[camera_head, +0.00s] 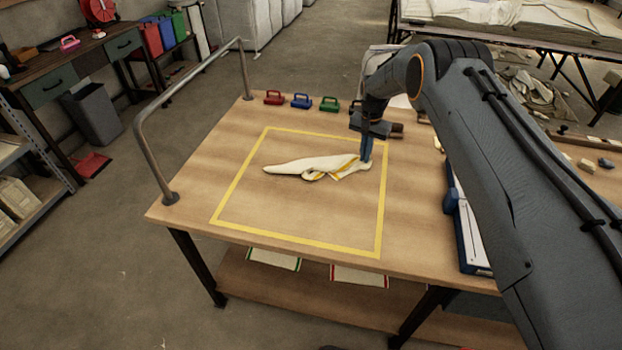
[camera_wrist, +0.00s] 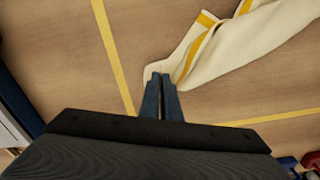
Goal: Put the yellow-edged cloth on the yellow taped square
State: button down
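The cream cloth with yellow edge stripes (camera_head: 310,166) lies crumpled and bunched lengthwise on the table, inside the yellow taped square (camera_head: 232,187). Its right end is at my gripper (camera_head: 366,158), near the square's right tape line. In the wrist view the cloth (camera_wrist: 255,42) runs from the fingertips to the upper right, with its yellow stripes showing. My gripper (camera_wrist: 163,78) has its two blue fingers close together at the cloth's corner, and cloth shows at and between the tips. The tape (camera_wrist: 108,45) passes just left of the fingers.
Red (camera_head: 274,97), blue (camera_head: 301,101) and green (camera_head: 329,103) handled items stand along the table's back edge. A metal rail (camera_head: 155,150) borders the left side. A blue-and-white object (camera_head: 466,230) lies at the right. Two cloths, green-edged (camera_head: 274,259) and red-edged (camera_head: 358,275), lie on the lower shelf.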

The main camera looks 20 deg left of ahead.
jog(key=shift+w+d+f, duration=0.25)
jog(key=shift+d+f, duration=0.15)
jog(key=shift+f, duration=0.05)
jog(key=c, duration=1.6)
grip_release()
jog(key=shift+o, duration=0.2)
